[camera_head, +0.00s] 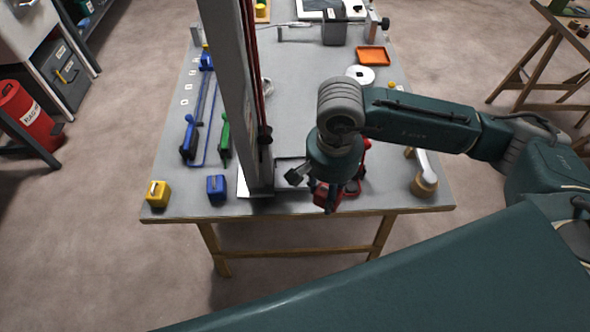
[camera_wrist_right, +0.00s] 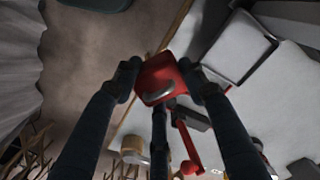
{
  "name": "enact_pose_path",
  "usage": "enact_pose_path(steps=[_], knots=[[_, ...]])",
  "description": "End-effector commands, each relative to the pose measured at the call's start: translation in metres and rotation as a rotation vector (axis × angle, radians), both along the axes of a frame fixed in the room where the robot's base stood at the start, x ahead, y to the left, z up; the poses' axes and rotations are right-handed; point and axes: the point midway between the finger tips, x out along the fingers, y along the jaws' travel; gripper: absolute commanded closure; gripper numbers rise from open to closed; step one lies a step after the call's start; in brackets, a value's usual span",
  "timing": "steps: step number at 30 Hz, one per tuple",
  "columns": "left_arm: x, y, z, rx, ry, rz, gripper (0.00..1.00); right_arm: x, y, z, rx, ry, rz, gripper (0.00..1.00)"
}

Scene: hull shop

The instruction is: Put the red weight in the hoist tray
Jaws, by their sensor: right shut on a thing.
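The red weight (camera_head: 324,197) is held in my right gripper (camera_head: 328,190), above the front edge of the table. The hoist is a tall grey mast (camera_head: 248,110) on the table. What appears to be its tray (camera_head: 288,168) is a flat grey plate with a dark rim, right of the mast base, partly hidden by my gripper. The tray (camera_wrist_right: 237,46) also shows in the wrist view, apart from the weight. My left gripper is not in view.
A yellow weight (camera_head: 157,194) and a blue weight (camera_head: 216,187) stand at the front left. Blue and green clamps (camera_head: 224,138) lie left of the mast. A red-levered device (camera_head: 362,165) stands close behind my right gripper. An orange tray (camera_head: 373,56) is farther back.

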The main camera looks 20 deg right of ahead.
Motion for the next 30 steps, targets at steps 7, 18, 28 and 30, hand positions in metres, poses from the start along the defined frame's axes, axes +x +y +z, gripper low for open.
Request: enact_pose_path(steps=[7, 18, 28, 30], knots=[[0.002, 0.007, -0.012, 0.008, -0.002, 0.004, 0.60, 0.048, 0.007, 0.031, 0.005, -0.027, -0.766, 1.00], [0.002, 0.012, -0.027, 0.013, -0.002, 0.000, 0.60, 0.098, 0.021, 0.092, 0.024, -0.041, -1.893, 1.00], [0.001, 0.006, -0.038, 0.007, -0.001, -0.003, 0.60, 0.120, 0.035, 0.148, 0.027, -0.029, -2.730, 1.00], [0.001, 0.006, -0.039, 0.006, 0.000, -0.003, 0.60, 0.121, 0.036, 0.155, 0.022, -0.026, -2.836, 1.00]])
